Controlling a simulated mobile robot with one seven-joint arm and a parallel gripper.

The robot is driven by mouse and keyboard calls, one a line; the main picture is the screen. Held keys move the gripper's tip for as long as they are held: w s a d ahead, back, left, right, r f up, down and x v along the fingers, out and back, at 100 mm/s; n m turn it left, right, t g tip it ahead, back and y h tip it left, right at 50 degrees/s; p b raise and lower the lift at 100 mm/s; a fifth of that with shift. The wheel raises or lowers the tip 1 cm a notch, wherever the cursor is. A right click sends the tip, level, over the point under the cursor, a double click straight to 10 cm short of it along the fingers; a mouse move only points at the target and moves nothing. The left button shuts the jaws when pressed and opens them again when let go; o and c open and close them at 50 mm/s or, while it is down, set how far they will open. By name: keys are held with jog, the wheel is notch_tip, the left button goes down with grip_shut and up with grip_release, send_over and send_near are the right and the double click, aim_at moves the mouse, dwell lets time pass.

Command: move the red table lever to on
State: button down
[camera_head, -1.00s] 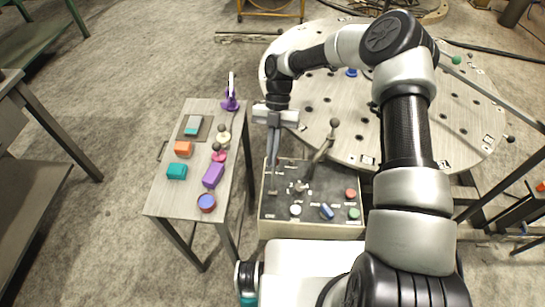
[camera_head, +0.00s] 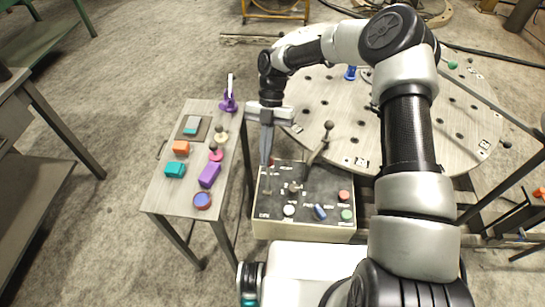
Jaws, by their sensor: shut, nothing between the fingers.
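The table lever with a red-pink base (camera_head: 216,156) and a dark ball knob stands on the narrow side table (camera_head: 179,203), near its right edge. Its handle looks short and its exact tilt is too small to tell. My gripper (camera_head: 265,170) is shut and empty, pointing down over the left part of the control box, to the right of the side table. It is apart from the red lever. Whether its tips touch the box top cannot be told.
A purple stand (camera_head: 229,104) is at the back. A round perforated table (camera_head: 345,120) lies behind.

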jog(key=w+r, duration=0.4)
jog(key=w, duration=0.2)
jog(key=shift+w+d+r, duration=0.15)
jog(key=shift+w+r, duration=0.15)
jog(key=shift+w, duration=0.05)
